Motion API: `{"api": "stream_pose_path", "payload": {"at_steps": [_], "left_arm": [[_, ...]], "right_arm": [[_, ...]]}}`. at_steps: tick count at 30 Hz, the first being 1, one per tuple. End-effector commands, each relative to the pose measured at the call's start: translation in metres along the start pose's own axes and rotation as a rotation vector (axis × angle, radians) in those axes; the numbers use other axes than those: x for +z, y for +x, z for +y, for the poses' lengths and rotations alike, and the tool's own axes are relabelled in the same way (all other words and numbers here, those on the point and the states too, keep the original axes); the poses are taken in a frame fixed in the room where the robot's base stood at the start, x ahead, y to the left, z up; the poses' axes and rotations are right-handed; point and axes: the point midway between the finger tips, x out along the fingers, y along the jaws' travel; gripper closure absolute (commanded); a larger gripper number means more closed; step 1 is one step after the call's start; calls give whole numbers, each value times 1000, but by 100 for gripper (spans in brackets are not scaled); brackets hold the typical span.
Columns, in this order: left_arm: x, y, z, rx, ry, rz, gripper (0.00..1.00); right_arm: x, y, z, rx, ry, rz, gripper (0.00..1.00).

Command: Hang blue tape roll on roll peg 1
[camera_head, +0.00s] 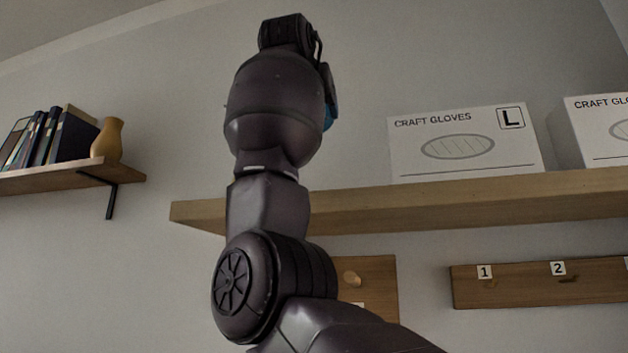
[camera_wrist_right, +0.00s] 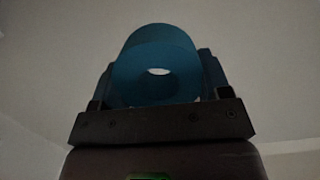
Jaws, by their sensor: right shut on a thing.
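The blue tape roll (camera_wrist_right: 155,62) is held between the two fingers of my right gripper (camera_wrist_right: 158,82), which is shut on it, in the right wrist view. Its round hole shows. In the head view only a blue sliver of the roll (camera_head: 331,108) shows beside my raised right wrist, which hides the rest. A wooden board with labels 1 and 2 (camera_head: 515,290) is on the wall at lower right; small pegs sit under the labels. Another board (camera_head: 378,290) with a round peg (camera_head: 352,278) is partly behind my arm. I cannot tell which is roll peg 1. My left gripper is not in view.
A wooden shelf (camera_head: 450,205) runs across above the boards, behind my arm. It carries two white craft glove boxes, one marked L (camera_head: 465,160). At left, a small shelf (camera_head: 60,180) holds books (camera_head: 55,138) and a yellow vase (camera_head: 108,140).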

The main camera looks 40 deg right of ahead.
Motion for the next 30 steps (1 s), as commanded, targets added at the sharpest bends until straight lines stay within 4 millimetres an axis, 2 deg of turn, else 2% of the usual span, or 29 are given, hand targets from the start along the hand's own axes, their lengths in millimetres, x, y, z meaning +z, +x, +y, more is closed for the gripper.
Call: {"api": "stream_pose_path", "payload": {"at_steps": [15,23,30], "left_arm": [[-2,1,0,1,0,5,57],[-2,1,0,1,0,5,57],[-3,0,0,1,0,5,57]], "right_arm": [[82,13,0,0,0,-1,78],[99,15,0,0,0,0,78],[130,20,-1,0,0,0,78]]}}
